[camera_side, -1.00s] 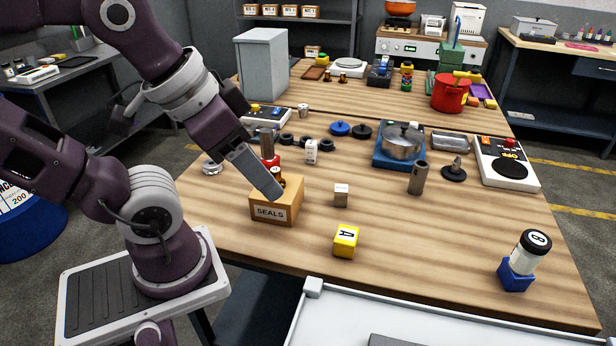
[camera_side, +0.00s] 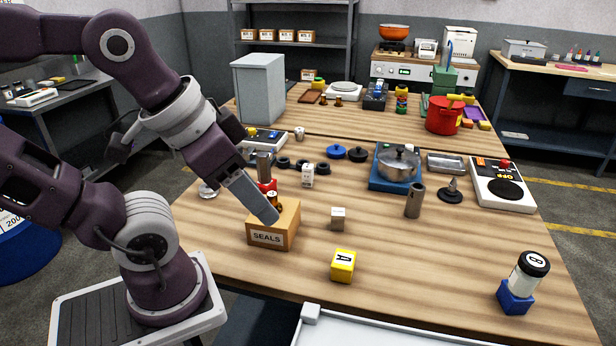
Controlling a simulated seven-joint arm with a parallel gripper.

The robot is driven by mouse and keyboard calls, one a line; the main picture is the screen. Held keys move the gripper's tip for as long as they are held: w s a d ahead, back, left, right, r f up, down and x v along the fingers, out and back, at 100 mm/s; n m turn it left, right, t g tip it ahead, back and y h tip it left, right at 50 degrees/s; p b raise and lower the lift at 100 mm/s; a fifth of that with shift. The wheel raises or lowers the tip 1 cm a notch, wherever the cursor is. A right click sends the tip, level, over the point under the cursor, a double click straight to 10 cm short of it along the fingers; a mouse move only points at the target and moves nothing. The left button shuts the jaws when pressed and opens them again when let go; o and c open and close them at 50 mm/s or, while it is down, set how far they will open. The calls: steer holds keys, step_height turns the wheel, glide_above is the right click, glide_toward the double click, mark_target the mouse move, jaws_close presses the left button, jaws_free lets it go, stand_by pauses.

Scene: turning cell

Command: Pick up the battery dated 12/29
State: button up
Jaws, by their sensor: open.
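No date reading 12/29 is legible in the side view, so I cannot tell which thing is the battery so dated. A small light block (camera_side: 338,218) and a white printed box (camera_side: 308,176) stand on the wooden table (camera_side: 430,255). A brown box marked SEALS (camera_side: 272,232) has small copper-coloured pieces (camera_side: 273,199) at its top. My gripper (camera_side: 268,216) is open and points down at the SEALS box, its near finger overlapping the box's upper left. The far finger is hidden, and I see nothing held.

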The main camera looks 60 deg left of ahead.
steer(key=w+a+f+m, duration=0.1)
steer(key=w+a+m, duration=0.15)
steer(key=w, duration=0.35)
steer(key=w+a+f+m, duration=0.2)
steer(key=w+a, duration=0.2)
steer(key=w, duration=0.2)
steer(key=m+t+y, duration=0.4)
steer(key=m+y, duration=0.6)
steer(key=m, duration=1.2)
glide_above(306, 170)
steer(key=s+d, duration=0.1)
steer(key=d, duration=0.1)
step_height(306, 170, down, 12)
steer(key=f, duration=0.6)
steer(key=shift+a, duration=0.3)
steer(key=shift+x, duration=1.5)
steer(key=shift+f, duration=0.1)
jaws_close()
